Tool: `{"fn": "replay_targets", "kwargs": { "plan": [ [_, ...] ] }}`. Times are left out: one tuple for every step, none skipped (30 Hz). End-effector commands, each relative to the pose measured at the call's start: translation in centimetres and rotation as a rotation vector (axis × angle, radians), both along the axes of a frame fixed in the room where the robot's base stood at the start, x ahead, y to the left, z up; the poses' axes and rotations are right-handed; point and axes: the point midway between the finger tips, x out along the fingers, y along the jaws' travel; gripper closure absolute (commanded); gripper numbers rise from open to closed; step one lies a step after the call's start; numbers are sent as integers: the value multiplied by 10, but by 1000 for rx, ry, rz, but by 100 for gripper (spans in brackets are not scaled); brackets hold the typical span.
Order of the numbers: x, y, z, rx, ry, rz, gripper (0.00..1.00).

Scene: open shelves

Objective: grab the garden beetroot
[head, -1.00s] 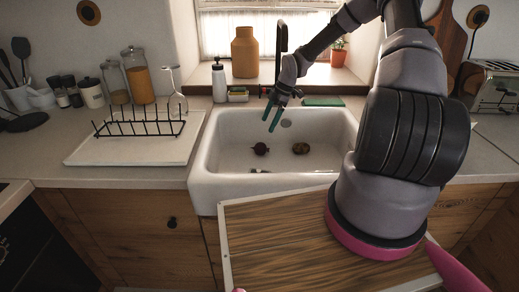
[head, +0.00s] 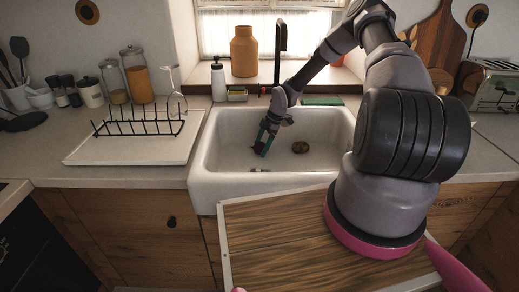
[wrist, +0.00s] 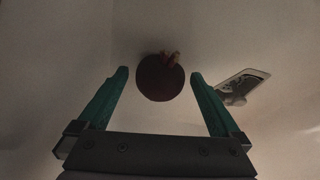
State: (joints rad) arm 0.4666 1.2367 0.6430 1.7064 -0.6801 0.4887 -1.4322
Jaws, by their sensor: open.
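The garden beetroot is a dark red round thing with a short stem stub. In the wrist view the beetroot (wrist: 160,78) lies on the sink floor, just beyond and between my two green fingertips. My gripper (wrist: 159,76) is open, with a gap showing on each side of the beetroot.
A brown round item (head: 300,147) lies in the sink to the right of my gripper. A small metal piece (wrist: 240,85) shows on the right in the wrist view. The tap (head: 281,50) stands behind the sink. A drying rack (head: 140,125) is to the left.

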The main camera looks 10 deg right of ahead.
Motion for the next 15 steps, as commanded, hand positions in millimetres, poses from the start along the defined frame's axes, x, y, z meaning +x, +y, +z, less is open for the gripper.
{"fn": "replay_targets", "kwargs": {
  "plan": [
    [0, 0, 0, 0, 0, 0, 0],
    [0, 0, 0, 0, 0, 0, 0],
    [0, 0, 0, 0, 0, 0, 0],
    [0, 0, 0, 0, 0, 0, 0],
    [0, 0, 0, 0, 0, 0, 0],
    [0, 0, 0, 0, 0, 0, 15],
    [0, 0, 0, 0, 0, 0, 27],
    [0, 0, 0, 0, 0, 0, 38],
    [0, 0, 0, 0, 0, 0, 54],
    [0, 0, 0, 0, 0, 0, 65],
    [0, 0, 0, 0, 0, 0, 76],
    [0, 0, 0, 0, 0, 0, 87],
    [0, 0, 0, 0, 0, 0, 87],
    [0, 0, 0, 0, 0, 0, 87],
    [0, 0, 0, 0, 0, 0, 87]
  ]
}}
